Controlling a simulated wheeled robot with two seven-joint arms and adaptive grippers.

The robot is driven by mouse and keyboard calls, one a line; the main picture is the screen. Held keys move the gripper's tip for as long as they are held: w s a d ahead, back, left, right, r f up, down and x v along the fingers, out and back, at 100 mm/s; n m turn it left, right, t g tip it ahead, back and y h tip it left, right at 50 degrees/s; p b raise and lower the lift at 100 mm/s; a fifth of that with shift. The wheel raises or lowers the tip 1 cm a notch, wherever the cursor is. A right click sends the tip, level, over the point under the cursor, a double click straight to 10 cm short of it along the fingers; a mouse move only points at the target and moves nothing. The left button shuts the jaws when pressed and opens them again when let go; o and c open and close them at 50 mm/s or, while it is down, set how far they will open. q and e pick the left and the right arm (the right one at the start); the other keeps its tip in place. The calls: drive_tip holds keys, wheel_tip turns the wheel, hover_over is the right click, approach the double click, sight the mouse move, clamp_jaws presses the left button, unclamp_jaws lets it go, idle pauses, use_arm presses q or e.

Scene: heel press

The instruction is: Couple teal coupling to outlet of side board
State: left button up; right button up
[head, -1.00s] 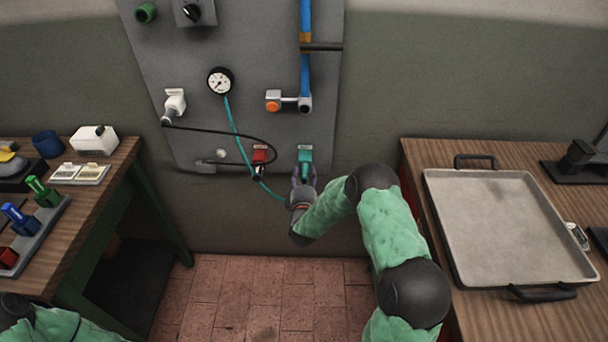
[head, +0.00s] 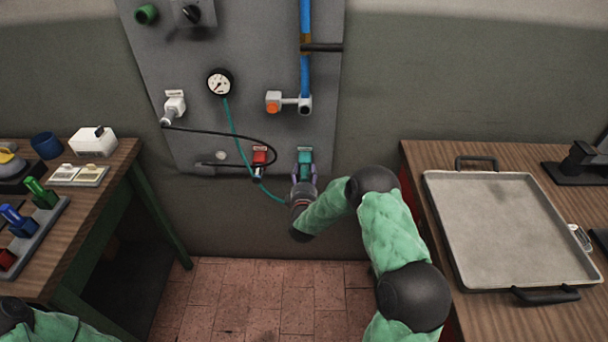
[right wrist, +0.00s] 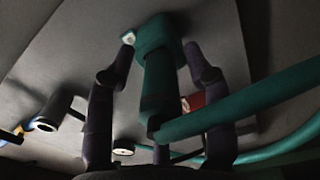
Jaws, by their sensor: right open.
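The side board (head: 260,60) stands upright against the wall. Its teal outlet (head: 305,156) is low on the right; it also shows in the right wrist view (right wrist: 154,33). The teal coupling (right wrist: 158,88) is in line with the outlet and appears to meet it; I cannot tell whether it is locked. A teal hose (right wrist: 250,106) leaves its near end. My right gripper (head: 303,181) is just below the outlet. Its fingers are open, one on each side of the coupling, with visible gaps. My left gripper is out of view.
A gauge (head: 219,82) feeds the teal hose. A grey tray (head: 440,225) lies on the right bench. The left bench holds a rack (head: 40,235) of coloured parts.

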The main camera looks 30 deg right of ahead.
idle(0.6)
clamp_jaws()
drive_tip(key=shift+s+a, duration=0.1)
drive_tip(key=shift+s, duration=0.05)
drive_tip(key=shift+p+v, duration=0.75)
drive_tip(key=shift+v, duration=2.1)
wheel_tip(320, 180, up, 24)
drive_tip(key=s+a+p, duration=0.1)
drive_tip(key=s+p, duration=0.2)
drive_tip(key=p, duration=1.5)
drive_tip(key=shift+a, duration=0.4)
idle(0.6)
